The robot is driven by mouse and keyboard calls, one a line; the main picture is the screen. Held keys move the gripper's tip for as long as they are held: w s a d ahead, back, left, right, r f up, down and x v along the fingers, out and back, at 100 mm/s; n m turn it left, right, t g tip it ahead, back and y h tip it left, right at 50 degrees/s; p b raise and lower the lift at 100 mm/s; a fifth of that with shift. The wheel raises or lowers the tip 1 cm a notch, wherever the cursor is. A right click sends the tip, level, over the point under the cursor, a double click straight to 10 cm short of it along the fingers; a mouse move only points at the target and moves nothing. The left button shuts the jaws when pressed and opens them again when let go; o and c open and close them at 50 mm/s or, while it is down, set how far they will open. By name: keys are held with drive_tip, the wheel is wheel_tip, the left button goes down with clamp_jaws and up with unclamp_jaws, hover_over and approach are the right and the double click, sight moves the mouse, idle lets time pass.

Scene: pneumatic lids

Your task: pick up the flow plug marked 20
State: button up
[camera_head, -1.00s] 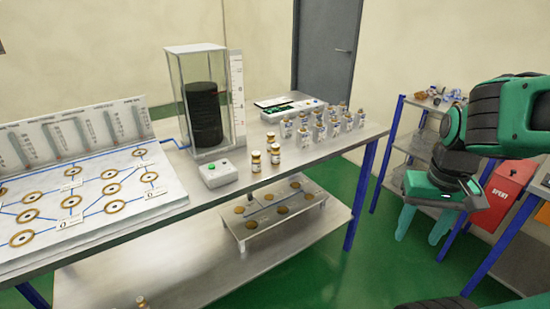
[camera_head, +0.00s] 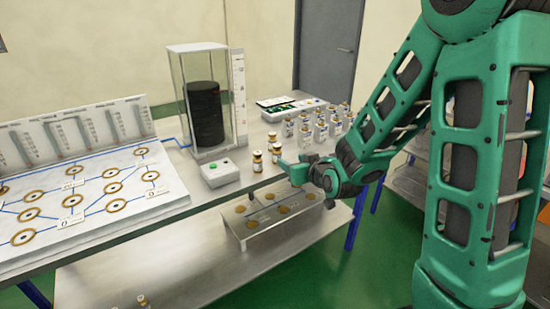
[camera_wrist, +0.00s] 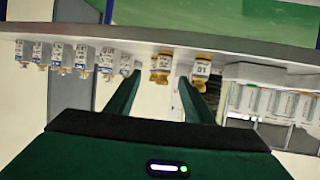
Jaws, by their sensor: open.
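Three small amber plugs with gold tops and white labels stand near the front edge of the steel table: a front one (camera_head: 257,161), a right one (camera_head: 277,153) and a back one (camera_head: 272,140). Their numbers are too small to read in the head view, so I cannot tell which is marked 20. My gripper (camera_head: 286,165) is open and empty, just right of them. In the wrist view, which is upside down, one amber plug (camera_wrist: 160,66) appears between the fingertips (camera_wrist: 159,80). Another plug (camera_wrist: 202,68), its label resembling 10, appears beyond the right finger tip.
Several grey-labelled plugs (camera_head: 320,130) stand in rows behind my gripper. A control box (camera_head: 220,173) with a green button is left of the amber plugs. A clear tank (camera_head: 205,105) and flow board (camera_head: 95,205) stand farther left. A low rack (camera_head: 262,238) sits on the shelf below.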

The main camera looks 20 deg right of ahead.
sight(279, 154)
drive_tip(key=x, duration=0.7)
drive_tip(key=a+r+x, duration=0.1)
drive_tip(key=x, duration=0.3)
drive_tip(key=shift+w, duration=0.25)
clamp_jaws()
